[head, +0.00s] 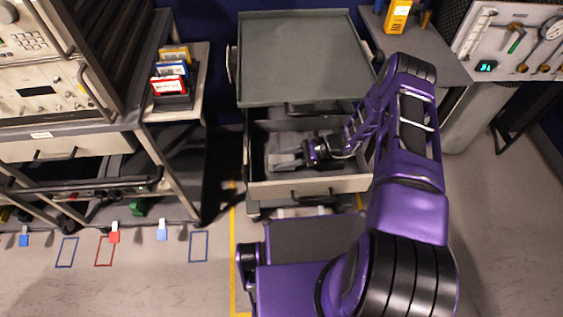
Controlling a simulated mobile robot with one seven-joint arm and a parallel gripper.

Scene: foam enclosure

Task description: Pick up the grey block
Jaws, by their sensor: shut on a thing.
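A grey block (284,161) shows inside the open drawer (310,187) of the cart, toward the drawer's left side. My gripper (303,153) reaches down into the drawer from the right and is shut on the grey block at its right end. The fingertips are small and partly dark here, so the exact contact is hard to see. I cannot tell whether the block touches the drawer floor.
The cart's flat top (300,60) overhangs the back of the drawer. The drawer walls surround my gripper. A rack of coloured cartridges (172,85) stands on a shelf at left. A yellow device (397,16) stands at the back right. Open floor lies at right.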

